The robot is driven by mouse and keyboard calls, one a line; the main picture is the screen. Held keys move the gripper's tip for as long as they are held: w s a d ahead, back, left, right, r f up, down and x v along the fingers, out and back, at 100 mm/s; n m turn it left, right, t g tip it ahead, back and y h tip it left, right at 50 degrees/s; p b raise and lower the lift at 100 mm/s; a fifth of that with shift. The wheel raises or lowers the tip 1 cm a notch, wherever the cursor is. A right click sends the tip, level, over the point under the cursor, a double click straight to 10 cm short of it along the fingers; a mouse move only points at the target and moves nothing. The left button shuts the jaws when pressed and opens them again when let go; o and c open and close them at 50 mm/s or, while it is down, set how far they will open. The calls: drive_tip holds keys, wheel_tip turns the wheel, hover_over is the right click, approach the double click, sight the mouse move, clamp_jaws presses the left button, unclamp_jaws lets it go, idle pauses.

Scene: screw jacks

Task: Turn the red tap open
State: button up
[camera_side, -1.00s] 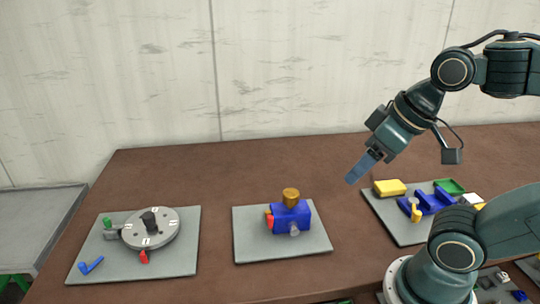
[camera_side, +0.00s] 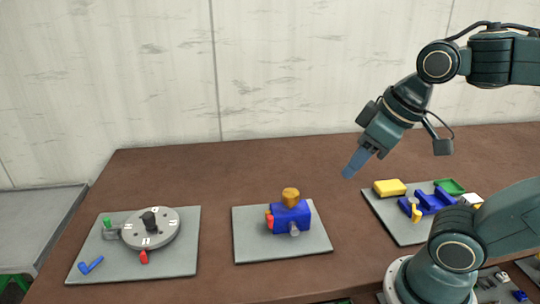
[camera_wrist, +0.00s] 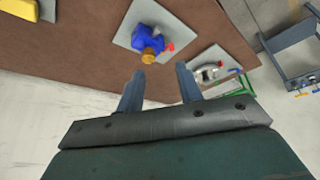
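A blue block (camera_side: 291,217) stands on a grey plate (camera_side: 250,249) in the middle of the table. It has a brass-coloured knob (camera_side: 290,195) on top, a small red part (camera_side: 269,220) at its left and a grey stub in front. In the wrist view, the blue block (camera_wrist: 146,40), its brass knob (camera_wrist: 148,57) and the red part (camera_wrist: 169,47) lie ahead of the fingertips. My gripper (camera_side: 348,174) hangs above and to the right of the block, well clear of it. In the wrist view its two fingers (camera_wrist: 158,72) are apart with nothing between them.
Left, a grey plate carries a round dial (camera_side: 160,232) with a red tab (camera_side: 144,257), plus a blue tick-shaped piece (camera_side: 91,265). Right, another plate holds a yellow block (camera_side: 389,187) and a blue fixture (camera_side: 428,202). Bare brown table lies between the plates.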

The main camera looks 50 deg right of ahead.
drive_tip(key=w+a+n+g, duration=0.1)
drive_tip(key=w+n+g, duration=0.2)
drive_tip(key=w+n, duration=0.45)
drive_tip(key=n+g, duration=0.2)
drive_tip(key=n, duration=0.2)
hover_over(270, 217)
wheel_tip(270, 217, down, 6)
drive_tip(key=shift+m, duration=0.25)
drive_tip(key=shift+f, duration=0.1)
wheel_tip(270, 217, down, 14)
drive_tip(key=shift+d+r, duration=0.1)
drive_tip(key=shift+r, duration=0.15)
clamp_jaws()
